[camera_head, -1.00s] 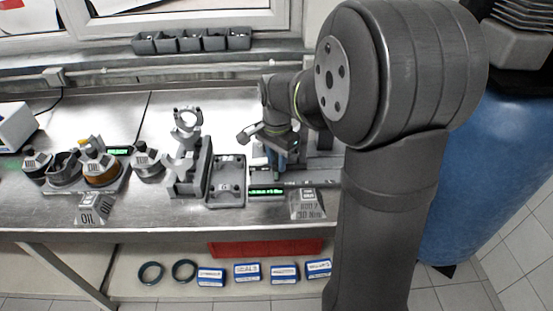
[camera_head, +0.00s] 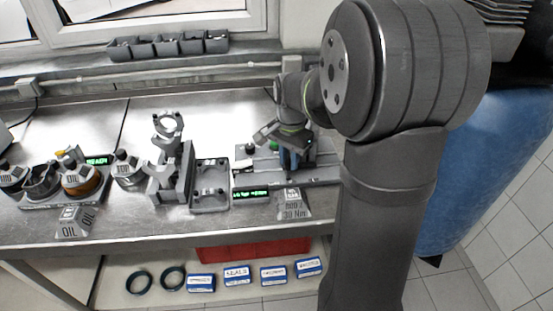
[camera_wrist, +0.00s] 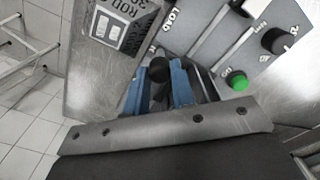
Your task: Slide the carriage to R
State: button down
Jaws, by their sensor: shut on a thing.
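My gripper (camera_head: 291,160) is down over the grey station with rails (camera_head: 325,172) at the right of the bench. In the wrist view its blue fingers (camera_wrist: 158,88) are shut around a dark round knob (camera_wrist: 158,68), which I take for the carriage's handle. The carriage body is mostly hidden by the fingers and the wrist. The station plate (camera_wrist: 215,45) carries a "LOAD" label, a green button (camera_wrist: 237,80) and a black knob (camera_wrist: 275,41). The green button also shows left of my gripper in the head view (camera_head: 273,145). I cannot clearly read the R mark.
A lit green display (camera_head: 250,194) sits at the station's front, beside a rod-labelled block (camera_head: 292,204). A grey tray (camera_head: 210,187) and an upright fixture (camera_head: 171,175) stand to the left. Oil and several pots are further left. My arm fills the right side.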

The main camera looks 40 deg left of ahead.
jog(key=shift+w+d+r, duration=0.1)
jog(key=shift+w+d, duration=0.1)
jog(key=shift+w, duration=0.1)
jog(key=c, duration=1.2)
grip_release()
notch_tip(320, 180, up, 17)
jog(key=shift+r, duration=0.2)
jog(key=shift+f, duration=0.15)
notch_tip(320, 180, down, 17)
jog(key=shift+s+f, duration=0.1)
jog(key=shift+f, duration=0.1)
